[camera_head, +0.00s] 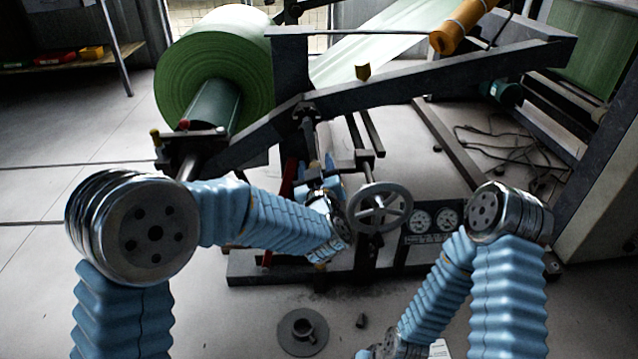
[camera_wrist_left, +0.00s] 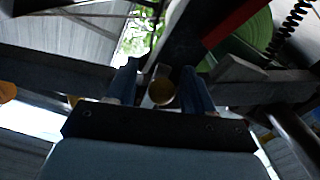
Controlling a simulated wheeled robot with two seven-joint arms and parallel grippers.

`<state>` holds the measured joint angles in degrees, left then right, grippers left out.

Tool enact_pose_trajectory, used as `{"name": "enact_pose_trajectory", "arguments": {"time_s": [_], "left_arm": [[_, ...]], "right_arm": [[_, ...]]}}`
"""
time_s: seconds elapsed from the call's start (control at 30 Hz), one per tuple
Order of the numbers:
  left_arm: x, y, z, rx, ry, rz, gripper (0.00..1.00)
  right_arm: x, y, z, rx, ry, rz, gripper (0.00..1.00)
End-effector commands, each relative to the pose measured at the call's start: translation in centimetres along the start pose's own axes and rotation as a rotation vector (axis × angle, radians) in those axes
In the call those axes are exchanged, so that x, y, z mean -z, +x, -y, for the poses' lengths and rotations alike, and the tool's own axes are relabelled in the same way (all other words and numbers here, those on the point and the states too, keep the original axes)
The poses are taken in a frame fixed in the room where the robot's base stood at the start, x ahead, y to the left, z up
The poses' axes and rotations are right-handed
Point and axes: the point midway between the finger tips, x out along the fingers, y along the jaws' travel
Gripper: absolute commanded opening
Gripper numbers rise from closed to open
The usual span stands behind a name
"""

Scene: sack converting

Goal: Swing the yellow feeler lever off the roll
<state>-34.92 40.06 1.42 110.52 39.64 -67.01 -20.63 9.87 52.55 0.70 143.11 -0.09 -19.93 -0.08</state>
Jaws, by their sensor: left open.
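The large green roll (camera_head: 210,65) hangs at the upper left of the head view; part of it shows at the top right of the left wrist view (camera_wrist_left: 248,40). My left gripper (camera_head: 322,185) is under the machine frame, small and partly hidden by my own wrist. In the left wrist view, its two fingers (camera_wrist_left: 160,80) stand apart. The rest of the lever is not clear in the head view. My right arm runs down to the bottom edge, its gripper out of sight.
A dark beam (camera_head: 430,80) crosses above my left gripper. A grey handwheel (camera_head: 380,207) and a panel with gauges (camera_head: 432,222) stand right of it. An orange cylinder (camera_head: 462,25) is at the top. A grey flanged part (camera_head: 303,331) lies on the floor.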

Motion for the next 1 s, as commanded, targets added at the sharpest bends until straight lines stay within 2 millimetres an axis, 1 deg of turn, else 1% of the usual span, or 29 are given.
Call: {"name": "enact_pose_trajectory", "arguments": {"time_s": [0.3, 0.4, 0.5, 0.6, 0.7, 1.0], "left_arm": [[0.1, -7.6, -0.1, -0.004, 0.001, 0.003, 0.52], [0.0, -9.7, -0.1, -0.003, 0.001, 0.003, 0.52], [0.0, -11.2, -0.1, -0.003, 0.000, 0.002, 0.52], [-0.1, -12.2, -0.1, -0.002, 0.000, 0.003, 0.52], [-0.1, -12.6, 0.0, -0.002, 0.000, 0.003, 0.52], [-0.1, -12.6, 0.0, -0.001, 0.000, 0.002, 0.52]], "right_arm": [[0.0, -0.3, 0.1, 0.000, 0.000, 0.001, 0.43], [0.0, -0.4, 0.2, 0.000, 0.000, 0.001, 0.43], [0.0, -0.5, 0.2, 0.000, 0.000, 0.001, 0.43], [0.0, -0.5, 0.2, 0.000, 0.000, 0.002, 0.43], [0.0, -0.5, 0.2, 0.000, 0.000, 0.002, 0.43], [0.0, -0.5, 0.2, 0.000, 0.000, 0.002, 0.43]]}}
